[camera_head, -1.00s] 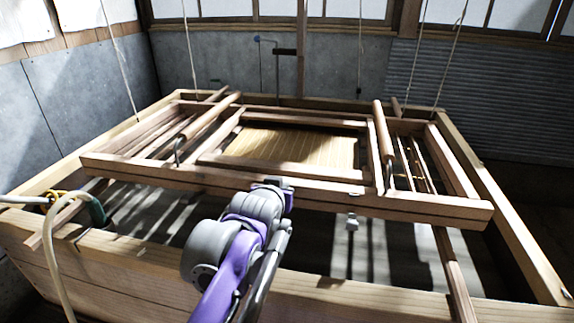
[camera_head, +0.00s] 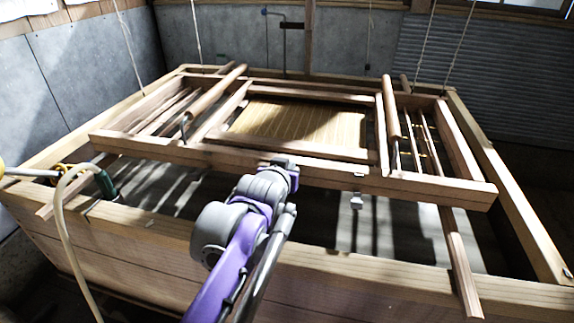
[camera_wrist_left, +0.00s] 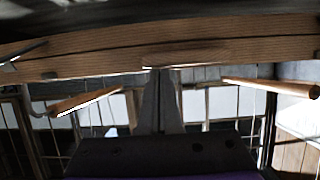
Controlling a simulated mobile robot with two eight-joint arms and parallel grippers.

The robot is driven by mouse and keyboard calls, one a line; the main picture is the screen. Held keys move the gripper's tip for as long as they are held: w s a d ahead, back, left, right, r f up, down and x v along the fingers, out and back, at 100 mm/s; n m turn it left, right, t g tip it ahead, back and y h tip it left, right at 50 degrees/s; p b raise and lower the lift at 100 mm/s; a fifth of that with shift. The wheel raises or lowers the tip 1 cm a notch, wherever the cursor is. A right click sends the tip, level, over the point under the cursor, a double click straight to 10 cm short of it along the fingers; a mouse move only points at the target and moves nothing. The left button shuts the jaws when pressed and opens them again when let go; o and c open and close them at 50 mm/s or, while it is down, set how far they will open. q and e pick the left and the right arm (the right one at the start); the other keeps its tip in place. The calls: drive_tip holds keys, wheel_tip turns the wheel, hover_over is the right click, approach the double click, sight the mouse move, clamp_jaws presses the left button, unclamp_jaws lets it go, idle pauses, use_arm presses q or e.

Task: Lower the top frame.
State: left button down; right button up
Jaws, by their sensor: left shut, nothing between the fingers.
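The hanging wooden mould (camera_head: 420,185) spans the vat on ropes. Inside it lies a rectangular top frame (camera_head: 290,147) around a yellowish slatted screen (camera_head: 300,122). Two round wooden rods (camera_head: 216,90) (camera_head: 391,108) slant up beside it. My left gripper (camera_head: 284,162) is at the mould's front beam, near its middle. In the left wrist view its closed fingers (camera_wrist_left: 160,75) reach the lower edge of a wooden beam (camera_wrist_left: 220,52). They hold nothing, and I cannot tell if they touch it. My right gripper is out of view.
The wooden vat (camera_head: 380,285) surrounds the mould, with grey liquid or floor showing inside. A pale hose (camera_head: 64,225) hangs over its left front. Ropes (camera_head: 130,45) rise from the mould. A small metal piece (camera_head: 357,200) hangs below the front beam.

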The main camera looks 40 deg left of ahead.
use_arm(q)
drive_tip(key=s+d+p, duration=0.2)
drive_tip(key=s+d, duration=0.2)
drive_tip(key=s, duration=0.4)
drive_tip(key=shift+s+d+r, duration=0.15)
drive_tip(key=shift+d+r, duration=0.15)
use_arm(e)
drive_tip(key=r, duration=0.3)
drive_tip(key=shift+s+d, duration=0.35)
